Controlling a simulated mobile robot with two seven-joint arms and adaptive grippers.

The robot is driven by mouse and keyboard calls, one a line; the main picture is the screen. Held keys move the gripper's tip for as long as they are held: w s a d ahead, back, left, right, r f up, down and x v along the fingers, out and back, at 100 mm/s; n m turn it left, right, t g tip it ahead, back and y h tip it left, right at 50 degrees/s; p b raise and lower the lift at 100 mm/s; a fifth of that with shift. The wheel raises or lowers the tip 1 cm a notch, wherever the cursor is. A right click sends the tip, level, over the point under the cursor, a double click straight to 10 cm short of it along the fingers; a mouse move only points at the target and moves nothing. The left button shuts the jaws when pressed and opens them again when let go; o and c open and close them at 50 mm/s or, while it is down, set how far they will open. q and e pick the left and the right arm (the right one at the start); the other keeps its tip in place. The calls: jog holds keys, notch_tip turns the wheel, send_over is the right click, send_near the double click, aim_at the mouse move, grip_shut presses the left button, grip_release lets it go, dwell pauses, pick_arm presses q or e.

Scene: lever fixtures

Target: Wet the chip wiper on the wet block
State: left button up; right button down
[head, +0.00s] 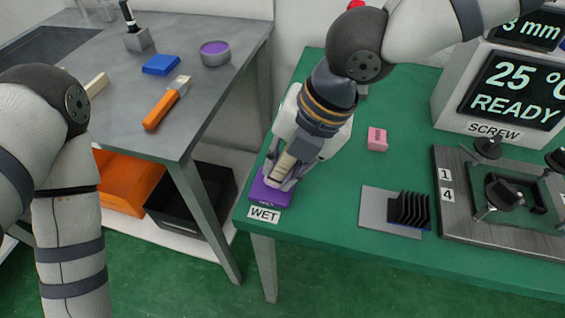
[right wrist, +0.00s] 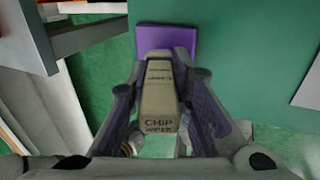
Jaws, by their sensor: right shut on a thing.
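The chip wiper (right wrist: 159,100) is a beige block with "CHIP WIPER" lettering. My right gripper (head: 286,172) is shut on it, with a finger on each side in the right wrist view. The purple wet block (head: 258,193) lies at the near left corner of the green table, behind a "WET" label (head: 264,215). It also shows in the right wrist view (right wrist: 166,36), just beyond the wiper's far end. The wiper is over or at the block; the gripper partly hides the block, and I cannot tell whether they touch. My left arm is at the left; its gripper is out of frame.
On the green table (head: 330,220) are a pink block (head: 377,139), a black finned heat sink (head: 408,208) on a grey plate, a clamp fixture (head: 505,195) and a display unit (head: 510,85). A grey bench (head: 120,100) at left holds an orange-handled scraper (head: 166,103) and a blue block (head: 161,64).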

aim_at(283, 151)
jog(key=shift+f, duration=0.15)
notch_tip(283, 151, up, 3)
jog(key=shift+p, duration=0.6)
notch_tip(283, 151, up, 2)
jog(key=shift+r, duration=1.15)
pick_arm(q)
jog(key=shift+w+r+t, duration=0.4)
jog(key=shift+w+r, duration=0.4)
jog(key=shift+w, duration=0.1)
